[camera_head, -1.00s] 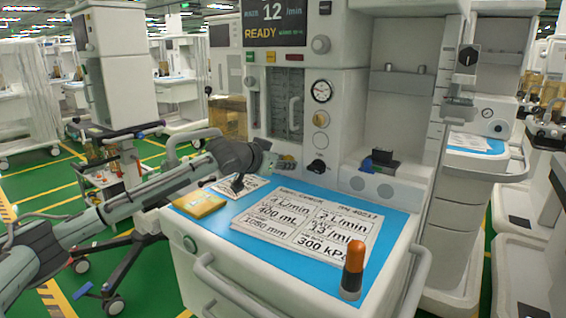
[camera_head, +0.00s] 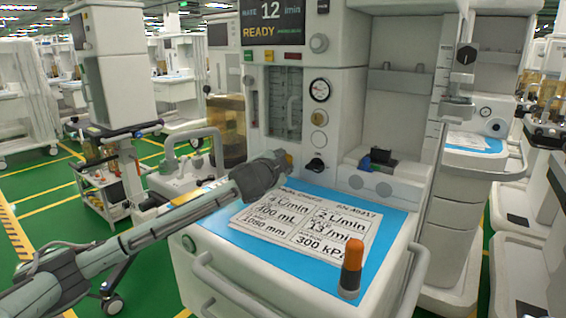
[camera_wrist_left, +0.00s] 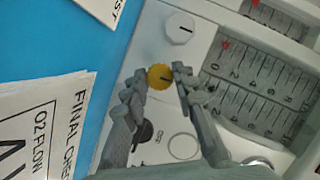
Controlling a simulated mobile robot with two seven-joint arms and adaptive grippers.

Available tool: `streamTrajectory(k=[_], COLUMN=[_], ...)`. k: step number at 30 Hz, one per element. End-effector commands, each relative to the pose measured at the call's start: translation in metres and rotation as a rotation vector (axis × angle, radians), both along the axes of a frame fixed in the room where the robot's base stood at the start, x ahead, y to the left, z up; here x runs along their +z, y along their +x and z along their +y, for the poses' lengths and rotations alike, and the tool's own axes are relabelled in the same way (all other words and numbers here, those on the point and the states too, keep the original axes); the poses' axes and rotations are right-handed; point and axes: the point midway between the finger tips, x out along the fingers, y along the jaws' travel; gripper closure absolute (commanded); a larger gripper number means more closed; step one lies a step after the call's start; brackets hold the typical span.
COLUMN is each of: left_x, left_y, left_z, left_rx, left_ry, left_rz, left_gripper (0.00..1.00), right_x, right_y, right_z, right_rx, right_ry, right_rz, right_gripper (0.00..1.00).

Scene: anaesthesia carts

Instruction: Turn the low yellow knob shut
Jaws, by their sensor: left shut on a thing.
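The yellow knob (camera_wrist_left: 160,77) sits on the white panel in the left wrist view, with a dark pointer line on its face. My left gripper (camera_wrist_left: 159,73) has one finger on each side of it and is shut on it. In the head view my left gripper (camera_head: 283,163) reaches the panel above the back of the blue mat, and it hides most of the knob. My right gripper is in neither view.
A white knob (camera_wrist_left: 180,28) and a black knob (camera_wrist_left: 143,133) flank the yellow one. Printed scales (camera_wrist_left: 262,70) lie beside them. The blue mat (camera_head: 385,222) carries a printed sheet (camera_head: 300,226). An orange-topped cylinder (camera_head: 352,268) stands at its front right corner.

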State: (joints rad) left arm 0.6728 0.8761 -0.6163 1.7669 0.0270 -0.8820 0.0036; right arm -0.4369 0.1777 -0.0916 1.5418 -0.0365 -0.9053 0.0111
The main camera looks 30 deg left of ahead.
Motion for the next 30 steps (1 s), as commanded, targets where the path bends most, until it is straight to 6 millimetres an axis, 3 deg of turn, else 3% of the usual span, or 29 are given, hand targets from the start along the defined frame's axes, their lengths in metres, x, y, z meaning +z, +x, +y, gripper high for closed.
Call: streamTrajectory(k=[21, 22, 24, 30], left_x=[-0.0016, -0.0016, -0.0015, -0.0010], left_y=[-0.0002, -0.0002, -0.0002, -0.0001], left_z=[0.0000, 0.0000, 0.0000, -0.0001], left_rx=[0.001, 0.001, 0.001, 0.000], left_ry=[0.074, 0.074, 0.074, 0.073], left_rz=[-0.008, -0.008, -0.008, -0.009], left_gripper=[1.00, 0.70, 0.65, 0.65], right_x=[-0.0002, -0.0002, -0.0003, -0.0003], right_y=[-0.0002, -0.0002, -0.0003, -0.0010], right_z=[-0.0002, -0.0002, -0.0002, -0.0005], right_rx=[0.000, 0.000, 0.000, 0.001], right_ry=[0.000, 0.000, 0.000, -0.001], right_rz=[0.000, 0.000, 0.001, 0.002], right_gripper=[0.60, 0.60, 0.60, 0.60])
